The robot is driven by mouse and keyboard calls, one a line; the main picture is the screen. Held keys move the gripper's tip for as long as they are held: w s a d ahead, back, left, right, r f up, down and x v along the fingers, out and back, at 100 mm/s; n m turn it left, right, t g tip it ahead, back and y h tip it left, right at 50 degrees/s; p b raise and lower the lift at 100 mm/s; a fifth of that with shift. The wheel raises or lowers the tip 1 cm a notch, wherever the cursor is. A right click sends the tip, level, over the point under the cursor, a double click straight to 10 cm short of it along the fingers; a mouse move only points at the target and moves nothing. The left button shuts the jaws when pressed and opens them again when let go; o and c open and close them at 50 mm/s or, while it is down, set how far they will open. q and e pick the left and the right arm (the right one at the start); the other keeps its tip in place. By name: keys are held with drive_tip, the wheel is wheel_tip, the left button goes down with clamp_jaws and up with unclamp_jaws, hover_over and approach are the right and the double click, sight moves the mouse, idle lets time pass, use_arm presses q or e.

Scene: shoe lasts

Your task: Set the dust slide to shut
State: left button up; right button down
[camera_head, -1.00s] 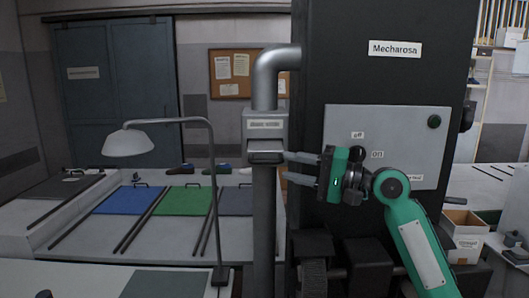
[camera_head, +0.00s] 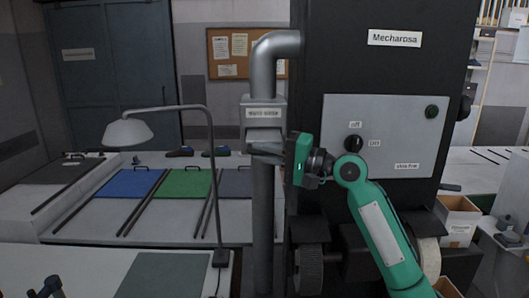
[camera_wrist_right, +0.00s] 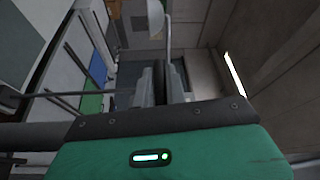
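The dust slide housing is a grey box (camera_head: 264,112) with a small label, set in the vertical duct pipe left of the black machine. Its slide plate or handle (camera_head: 264,137) projects from the front below the label. My right gripper (camera_head: 272,151) is at the front of the slide, coming from the right, with its fingertips at or against the plate's lower part. Fingers and plate overlap, so contact is unclear. In the right wrist view the two grey fingers (camera_wrist_right: 160,82) stand close together with a dark strip between them.
The black machine (camera_head: 400,75) stands right of the duct, with a grey control panel (camera_head: 400,115) and black knob behind my right arm. A desk lamp (camera_head: 135,131) and a bench with blue and green mats (camera_head: 185,183) are left. Boxes (camera_head: 457,215) stand at right.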

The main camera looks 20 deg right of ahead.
sight(264, 136)
drive_tip(key=w, duration=0.2)
drive_tip(key=w+d, duration=0.1)
drive_tip(key=w, duration=0.1)
drive_tip(key=w+d, duration=0.1)
drive_tip(key=w, duration=0.1)
drive_tip(key=shift+w+b, duration=0.35)
drive_tip(key=shift+b, duration=0.05)
drive_tip(key=shift+w, duration=0.15)
drive_tip(key=shift+r, duration=0.15)
